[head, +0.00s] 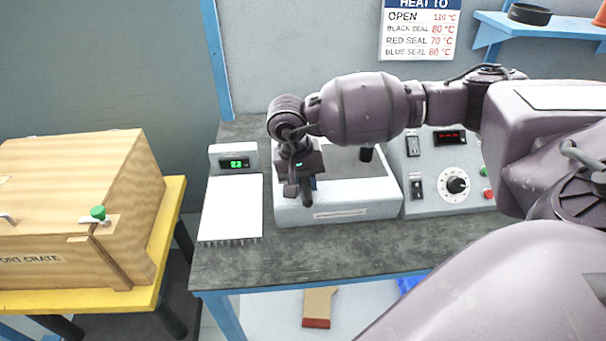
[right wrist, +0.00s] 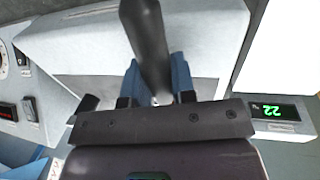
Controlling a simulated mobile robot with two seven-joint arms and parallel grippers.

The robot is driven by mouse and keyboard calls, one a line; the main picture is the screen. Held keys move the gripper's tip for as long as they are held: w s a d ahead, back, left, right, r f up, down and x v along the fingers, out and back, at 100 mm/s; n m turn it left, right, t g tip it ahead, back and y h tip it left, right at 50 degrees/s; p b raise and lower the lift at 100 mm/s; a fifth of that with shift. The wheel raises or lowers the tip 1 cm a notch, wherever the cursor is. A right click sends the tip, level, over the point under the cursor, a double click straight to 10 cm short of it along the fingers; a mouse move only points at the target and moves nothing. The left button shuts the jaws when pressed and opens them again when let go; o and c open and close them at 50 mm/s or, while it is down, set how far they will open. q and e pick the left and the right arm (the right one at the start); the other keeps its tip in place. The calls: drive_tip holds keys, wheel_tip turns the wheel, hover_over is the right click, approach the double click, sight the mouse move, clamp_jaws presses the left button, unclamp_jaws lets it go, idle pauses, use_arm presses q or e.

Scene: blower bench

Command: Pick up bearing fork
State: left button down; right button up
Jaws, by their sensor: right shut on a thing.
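My right gripper (head: 304,184) is over the left front of a white bench unit (head: 335,208) with a dark grey top. In the right wrist view its blue-padded fingers (right wrist: 158,88) are shut on a dark grey bar-like handle, which I take for the bearing fork (right wrist: 150,40). The handle runs away from the fingers over the white unit. The fork's far end cannot be made out, and in the head view the gripper and wrist largely hide it. My left gripper is not in view.
A control box (head: 445,180) with a dial stands right of the unit. A white pad (head: 231,208) with a green display (head: 235,163) lies left. A wooden crate (head: 70,205) sits on a yellow table. The bench front (head: 300,255) is clear.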

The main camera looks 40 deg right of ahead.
sight(306, 178)
drive_tip(key=shift+r, duration=0.15)
clamp_jaws()
drive_tip(key=shift+r, duration=0.25)
wheel_tip(306, 178, up, 19)
drive_tip(key=p, duration=0.1)
drive_tip(key=shift+r, duration=0.15)
drive_tip(key=shift+p, duration=0.3)
idle(0.3)
